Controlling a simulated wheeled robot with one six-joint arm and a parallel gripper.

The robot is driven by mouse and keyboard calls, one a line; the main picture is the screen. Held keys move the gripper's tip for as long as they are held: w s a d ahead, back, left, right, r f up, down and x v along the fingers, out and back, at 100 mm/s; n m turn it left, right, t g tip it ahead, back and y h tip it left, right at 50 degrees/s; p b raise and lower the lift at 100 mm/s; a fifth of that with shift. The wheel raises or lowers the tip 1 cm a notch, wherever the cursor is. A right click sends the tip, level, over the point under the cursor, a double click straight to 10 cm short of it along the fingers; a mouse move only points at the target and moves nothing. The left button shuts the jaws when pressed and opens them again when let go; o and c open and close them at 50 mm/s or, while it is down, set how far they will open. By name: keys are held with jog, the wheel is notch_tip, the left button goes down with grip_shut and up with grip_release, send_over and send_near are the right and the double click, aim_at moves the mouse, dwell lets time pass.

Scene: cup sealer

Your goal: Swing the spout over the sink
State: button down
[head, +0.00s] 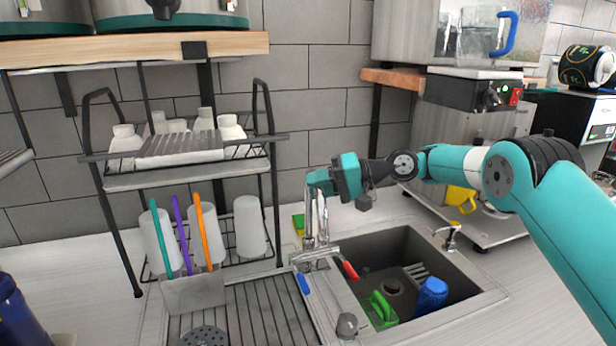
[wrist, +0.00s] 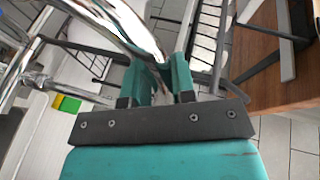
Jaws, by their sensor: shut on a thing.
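The chrome faucet (head: 310,259) stands at the left rim of the dark sink (head: 362,246) in the head view, with a red and a blue lever. Its tall spout (head: 308,215) rises to my gripper (head: 320,182), which hides its top. In the wrist view the curved chrome spout (wrist: 118,25) runs down between the teal fingers of my gripper (wrist: 162,75), which are shut on it. The held part is above the faucet's base, left of the basin. The spout's outlet cannot be made out.
A green item (head: 380,311) and a blue cup (head: 431,294) lie in the sink. A dish rack (head: 125,180) with white bottles and cups stands left. A yellow-green sponge (head: 298,224) lies behind the faucet.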

jog(key=shift+d+n+g, duration=0.3)
jog(key=shift+g, duration=0.1)
jog(key=c, duration=0.9)
grip_release()
jog(key=shift+c, duration=0.2)
jog(key=shift+a, duration=0.15)
